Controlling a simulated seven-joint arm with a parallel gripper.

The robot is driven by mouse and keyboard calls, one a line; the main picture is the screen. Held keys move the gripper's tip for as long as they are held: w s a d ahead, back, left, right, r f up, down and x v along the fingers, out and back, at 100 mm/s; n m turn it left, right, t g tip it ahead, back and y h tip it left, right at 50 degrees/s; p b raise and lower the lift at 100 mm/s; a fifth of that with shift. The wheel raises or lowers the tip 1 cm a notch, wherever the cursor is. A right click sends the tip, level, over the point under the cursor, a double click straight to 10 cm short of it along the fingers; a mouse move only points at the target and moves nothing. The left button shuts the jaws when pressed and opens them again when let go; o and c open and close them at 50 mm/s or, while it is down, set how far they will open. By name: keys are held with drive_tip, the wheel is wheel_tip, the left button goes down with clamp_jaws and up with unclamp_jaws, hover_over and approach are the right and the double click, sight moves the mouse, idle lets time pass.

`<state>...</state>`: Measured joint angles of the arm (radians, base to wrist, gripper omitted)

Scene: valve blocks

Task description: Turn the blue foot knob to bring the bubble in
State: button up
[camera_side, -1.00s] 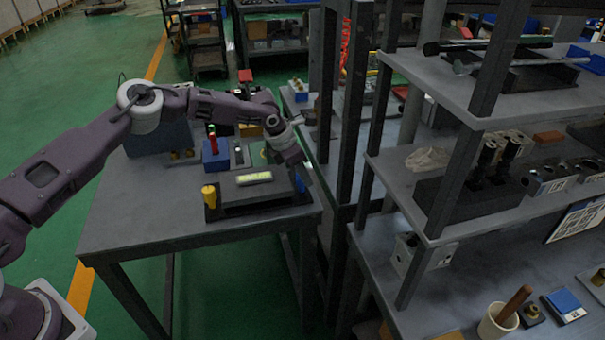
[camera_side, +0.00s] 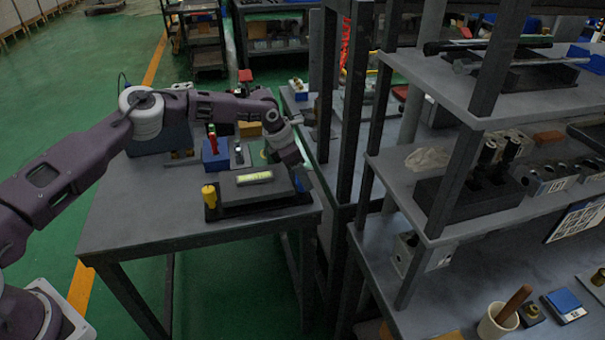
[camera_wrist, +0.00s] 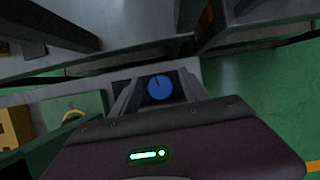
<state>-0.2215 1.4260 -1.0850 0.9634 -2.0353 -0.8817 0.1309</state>
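The blue foot knob (camera_wrist: 160,87) shows in the wrist view as a round disc with a dark line on its top. My gripper (camera_wrist: 160,92) is around it, one finger to each side. Dark gaps show between the knob and the fingers, so it looks open. In the side view, my gripper (camera_side: 303,176) is low at the right end of the dark base plate and mostly hides the blue knob. The level's yellow-green vial (camera_side: 254,177) lies on a grey block. The bubble is too small to make out.
A yellow knob (camera_side: 209,193) stands at the base plate's left end. Behind the level are a blue block (camera_side: 215,155) with a red-and-green piece and other small fixtures. The table's front left (camera_side: 150,215) is clear. A post and shelves stand close on the right.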

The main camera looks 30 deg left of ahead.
drive_tip(key=shift+r, duration=0.1)
drive_tip(key=v, duration=0.6)
drive_tip(key=shift+r, duration=0.35)
drive_tip(key=shift+s+a, duration=0.15)
